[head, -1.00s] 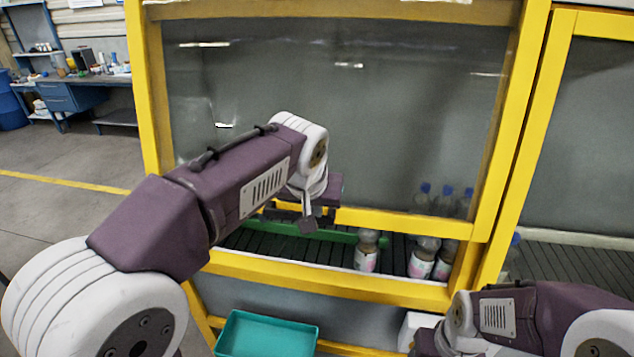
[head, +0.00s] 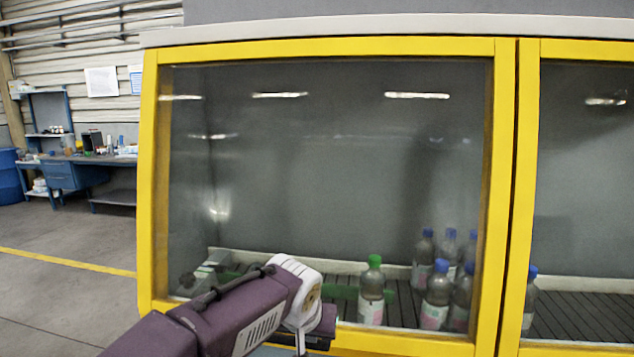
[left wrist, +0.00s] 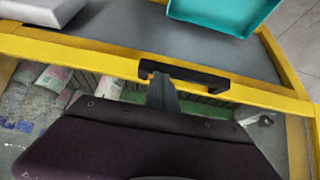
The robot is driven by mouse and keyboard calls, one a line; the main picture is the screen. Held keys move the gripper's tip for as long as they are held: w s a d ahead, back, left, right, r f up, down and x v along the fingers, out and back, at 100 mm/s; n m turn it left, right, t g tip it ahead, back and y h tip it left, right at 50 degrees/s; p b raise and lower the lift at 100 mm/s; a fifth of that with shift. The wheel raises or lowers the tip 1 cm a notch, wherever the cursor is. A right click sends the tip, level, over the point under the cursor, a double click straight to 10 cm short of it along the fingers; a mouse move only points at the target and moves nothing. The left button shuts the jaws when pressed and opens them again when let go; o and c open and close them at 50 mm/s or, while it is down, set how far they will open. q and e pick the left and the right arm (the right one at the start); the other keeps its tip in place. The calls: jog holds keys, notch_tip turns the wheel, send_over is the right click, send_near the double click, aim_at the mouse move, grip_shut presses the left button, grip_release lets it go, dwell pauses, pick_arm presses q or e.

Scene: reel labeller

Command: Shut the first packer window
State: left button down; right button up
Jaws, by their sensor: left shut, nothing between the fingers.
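The first packer window (head: 320,170) is a clear pane in a yellow frame and fills the middle of the head view. Its lower yellow bar (head: 400,341) is down at the bottom of the opening, with no gap visible beneath it. In the left wrist view, the black handle (left wrist: 205,78) sits on the yellow bar. My left gripper (left wrist: 163,88) is shut and empty, with its grey fingers right at the handle; I cannot tell whether they touch. In the head view its fingertips are largely cut off. My right gripper is out of view.
Several bottles, including a green-capped one (head: 371,292), stand on the dark conveyor behind the pane. A second window (head: 585,200) is at the right. A teal tray (left wrist: 225,15) and white box (left wrist: 45,10) lie outside the packer. Open floor (head: 70,265) is at the left.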

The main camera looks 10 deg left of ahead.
pick_arm(q)
jog(key=shift+s+f, duration=0.15)
jog(key=shift+f, duration=0.15)
jog(key=r+p, duration=0.2)
jog(key=w+r+p, duration=0.1)
jog(key=p, duration=0.1)
jog(key=r+p, duration=0.2)
jog(key=shift+w+r, duration=0.35)
jog(key=v, duration=0.9)
jog(key=shift+s+f+b, duration=0.15)
jog(key=shift+s+b, duration=0.2)
jog(key=shift+s, duration=0.15)
jog(key=shift+a, duration=0.1)
